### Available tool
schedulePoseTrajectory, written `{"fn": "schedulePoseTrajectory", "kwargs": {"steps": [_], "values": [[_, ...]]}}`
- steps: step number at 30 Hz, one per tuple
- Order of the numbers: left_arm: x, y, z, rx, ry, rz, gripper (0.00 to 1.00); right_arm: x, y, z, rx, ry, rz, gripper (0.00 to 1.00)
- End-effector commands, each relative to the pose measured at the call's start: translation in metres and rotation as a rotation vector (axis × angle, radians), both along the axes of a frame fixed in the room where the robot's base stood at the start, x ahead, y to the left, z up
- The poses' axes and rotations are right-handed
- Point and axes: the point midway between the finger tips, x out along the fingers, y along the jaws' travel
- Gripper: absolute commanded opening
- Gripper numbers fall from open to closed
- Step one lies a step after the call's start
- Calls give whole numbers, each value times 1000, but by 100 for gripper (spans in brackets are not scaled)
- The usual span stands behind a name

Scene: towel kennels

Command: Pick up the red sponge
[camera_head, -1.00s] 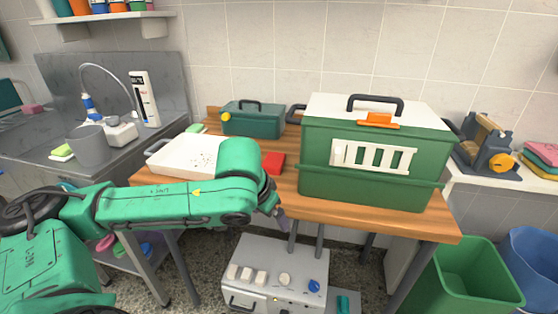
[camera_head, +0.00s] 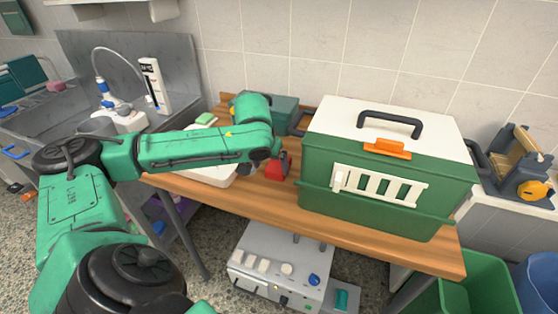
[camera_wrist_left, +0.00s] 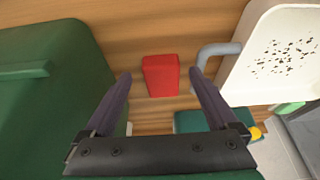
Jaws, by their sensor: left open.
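The red sponge (camera_head: 274,170) lies on the wooden table between the white tray and the green kennel, partly hidden by my left gripper in the head view. In the left wrist view the red sponge (camera_wrist_left: 160,75) shows as a small block, between and beyond the fingertips. My left gripper (camera_wrist_left: 161,77) is open and empty, its two dark fingers spread on either side of the sponge in that picture. In the head view my left gripper (camera_head: 283,163) is just over the sponge. I cannot tell whether it touches. My right gripper is not in view.
The green kennel (camera_head: 360,205) with a white lid stands close right of the sponge. A white tray (camera_wrist_left: 285,60) lies on the other side. A teal toolbox (camera_head: 284,110) stands behind. Bare wooden tabletop (camera_head: 250,199) lies in front.

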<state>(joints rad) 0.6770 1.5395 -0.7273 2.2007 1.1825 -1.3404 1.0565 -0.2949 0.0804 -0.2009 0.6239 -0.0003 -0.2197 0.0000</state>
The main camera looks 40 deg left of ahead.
Motion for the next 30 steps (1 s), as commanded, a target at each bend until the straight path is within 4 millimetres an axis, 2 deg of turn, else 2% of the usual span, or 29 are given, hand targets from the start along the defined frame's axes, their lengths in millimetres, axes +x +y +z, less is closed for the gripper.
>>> {"fn": "schedulePoseTrajectory", "kwargs": {"steps": [3,8,15,22,23,24,28,30], "values": [[23,7,3,-4,-1,2,92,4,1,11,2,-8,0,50],[39,14,2,-2,0,1,92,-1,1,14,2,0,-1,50],[54,20,-41,0,3,-1,92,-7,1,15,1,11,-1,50],[56,22,-47,2,1,-1,92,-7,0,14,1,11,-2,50],[56,21,-47,2,1,-1,89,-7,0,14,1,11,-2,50],[56,21,-47,2,1,-1,73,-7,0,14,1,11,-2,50],[56,21,-46,2,1,-1,24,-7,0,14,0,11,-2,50],[56,21,-46,2,1,-1,24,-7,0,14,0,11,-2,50]]}}
